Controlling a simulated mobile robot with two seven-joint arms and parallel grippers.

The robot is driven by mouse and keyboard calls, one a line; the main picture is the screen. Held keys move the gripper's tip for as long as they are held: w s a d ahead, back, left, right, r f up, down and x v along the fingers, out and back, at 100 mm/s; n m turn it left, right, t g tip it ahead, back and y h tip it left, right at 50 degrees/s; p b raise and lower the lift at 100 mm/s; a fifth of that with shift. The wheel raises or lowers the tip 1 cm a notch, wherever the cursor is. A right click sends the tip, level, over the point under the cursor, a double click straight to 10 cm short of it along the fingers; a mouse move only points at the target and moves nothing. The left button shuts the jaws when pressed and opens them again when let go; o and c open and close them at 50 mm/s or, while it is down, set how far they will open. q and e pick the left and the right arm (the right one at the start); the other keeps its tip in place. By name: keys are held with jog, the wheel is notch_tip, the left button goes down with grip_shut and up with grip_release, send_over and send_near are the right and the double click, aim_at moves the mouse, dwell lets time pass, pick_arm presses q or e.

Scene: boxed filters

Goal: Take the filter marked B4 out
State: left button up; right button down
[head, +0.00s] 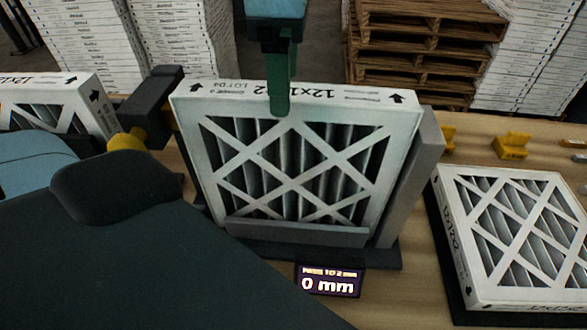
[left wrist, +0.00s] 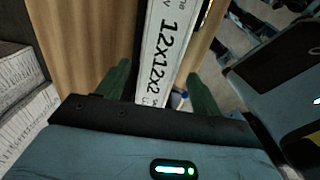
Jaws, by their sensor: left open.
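A white-framed pleated filter (head: 215,165) stands upright, slightly tilted, in a grey holder (head: 415,180) in the middle of the head view. Its top edge reads "12x12x2", partly hidden; I see no B4 mark on it. My left gripper (head: 281,103) comes down from the top, its green finger overlapping the middle of that edge. In the left wrist view, the open green fingers (left wrist: 160,82) lie on either side of a white labelled strip (left wrist: 163,50) reading "12x12x2". I cannot tell whether they touch it. My right gripper is not in view.
Another filter (head: 510,240) lies on a dark tray at the right; part of a third (head: 60,100) shows at the left. A display (head: 329,282) reads "0 mm". A black block with a yellow knob (head: 127,141) is beside the holder. Pallets (head: 420,50) stand behind.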

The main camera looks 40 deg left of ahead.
pick_arm(q)
jog(key=shift+f, duration=0.3)
notch_tip(320, 180, down, 4)
jog(key=shift+w+f+p, duration=0.15)
jog(key=shift+f+p, duration=0.1)
jog(key=shift+p, duration=0.25)
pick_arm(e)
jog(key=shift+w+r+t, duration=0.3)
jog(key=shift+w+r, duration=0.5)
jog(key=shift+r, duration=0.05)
pick_arm(q)
grip_shut()
jog(key=shift+a, duration=0.1)
